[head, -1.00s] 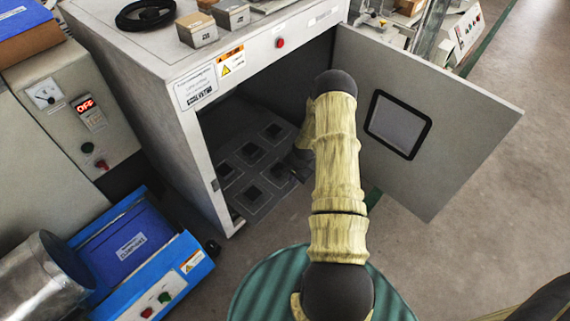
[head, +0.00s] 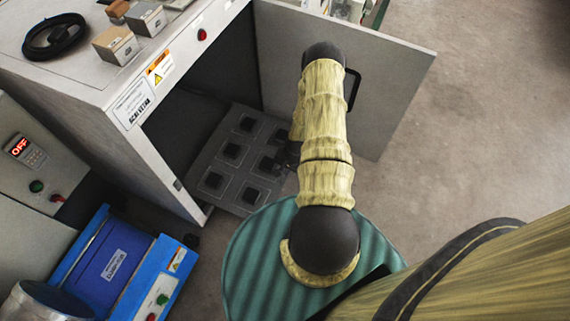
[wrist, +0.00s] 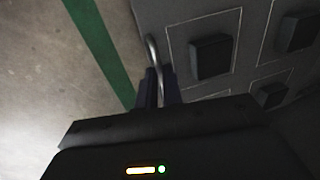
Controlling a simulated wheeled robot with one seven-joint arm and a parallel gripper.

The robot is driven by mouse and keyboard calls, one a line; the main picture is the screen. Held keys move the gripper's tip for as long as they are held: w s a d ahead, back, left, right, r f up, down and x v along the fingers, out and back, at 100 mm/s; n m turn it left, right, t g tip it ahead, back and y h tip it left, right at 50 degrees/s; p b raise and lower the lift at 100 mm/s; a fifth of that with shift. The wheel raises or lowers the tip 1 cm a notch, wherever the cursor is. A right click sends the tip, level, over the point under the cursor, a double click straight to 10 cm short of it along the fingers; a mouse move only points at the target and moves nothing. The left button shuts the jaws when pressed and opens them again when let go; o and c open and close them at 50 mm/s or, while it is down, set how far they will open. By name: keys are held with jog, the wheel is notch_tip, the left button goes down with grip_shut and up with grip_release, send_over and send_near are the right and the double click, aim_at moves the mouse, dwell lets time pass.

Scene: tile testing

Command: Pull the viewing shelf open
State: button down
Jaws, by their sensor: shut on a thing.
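The viewing shelf (head: 222,182) is a dark grey panel with several black square pads. It sticks out of the grey cabinet's open front in the head view. In the wrist view the shelf (wrist: 258,22) fills the upper right, with a curved metal handle (wrist: 153,52) at its edge. My gripper (wrist: 158,88) is shut on that handle. In the head view my gripper (head: 287,155) is dark, at the shelf's right side, and partly hidden by my arm.
The cabinet door (head: 385,75) stands wide open on the right. Blue equipment (head: 115,265) stands on the floor at lower left. A control box (head: 35,170) is at left. Boxes and a black ring (head: 54,37) lie on the cabinet top. The floor at right is clear.

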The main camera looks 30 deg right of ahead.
dwell(0.3)
jog(key=c, duration=1.5)
grip_release()
jog(key=shift+d, duration=0.1)
jog(key=shift+c, duration=0.2)
jog(key=shift+r, duration=0.15)
jog(key=s+d+r+p, duration=0.1)
jog(key=s+r+p, duration=0.2)
jog(key=r+p, duration=0.4)
notch_tip(320, 180, up, 10)
jog(key=shift+d+f, duration=0.1)
jog(key=shift+d, duration=0.3)
